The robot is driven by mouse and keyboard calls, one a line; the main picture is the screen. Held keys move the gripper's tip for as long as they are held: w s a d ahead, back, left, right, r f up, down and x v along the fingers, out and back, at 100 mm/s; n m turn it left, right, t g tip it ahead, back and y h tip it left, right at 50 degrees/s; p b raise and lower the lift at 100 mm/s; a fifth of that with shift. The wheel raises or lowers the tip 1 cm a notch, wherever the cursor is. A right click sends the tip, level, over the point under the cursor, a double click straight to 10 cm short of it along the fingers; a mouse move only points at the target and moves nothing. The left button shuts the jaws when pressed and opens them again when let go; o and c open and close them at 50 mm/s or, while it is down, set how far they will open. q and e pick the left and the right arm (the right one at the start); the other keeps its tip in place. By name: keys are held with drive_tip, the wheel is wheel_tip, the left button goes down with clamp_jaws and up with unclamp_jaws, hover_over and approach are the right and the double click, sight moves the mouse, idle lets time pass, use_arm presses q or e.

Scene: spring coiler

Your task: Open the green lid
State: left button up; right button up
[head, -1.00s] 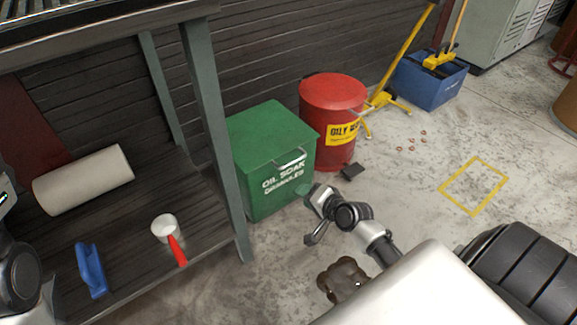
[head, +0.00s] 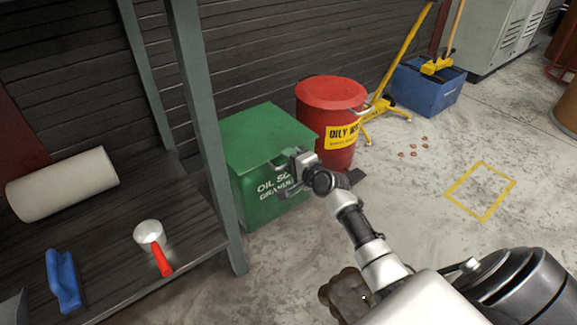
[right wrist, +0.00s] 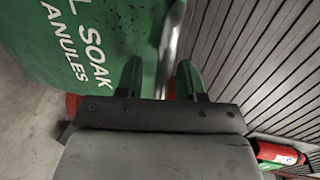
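The green bin (head: 262,190), lettered "OIL SOAK GRANULES", stands on the floor with its green lid (head: 262,132) closed. A metal handle sits at the lid's front edge; my right gripper (head: 287,178) largely covers it in the head view. In the right wrist view the gripper's two green-tipped fingers (right wrist: 160,82) are apart. The grey handle (right wrist: 170,40) shows ahead of and between them, and I cannot tell whether they touch it. The bin's lettered front (right wrist: 95,40) fills the upper left there. My left gripper is not in view.
A red oily-waste can (head: 331,95) stands close to the bin's right. A shelf post (head: 205,140) rises at its left. Open floor lies to the right.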

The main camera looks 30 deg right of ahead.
drive_tip(key=shift+w, duration=0.4)
drive_tip(key=shift+c, duration=0.5)
drive_tip(key=shift+a+f, duration=0.1)
drive_tip(key=shift+f, duration=0.05)
clamp_jaws()
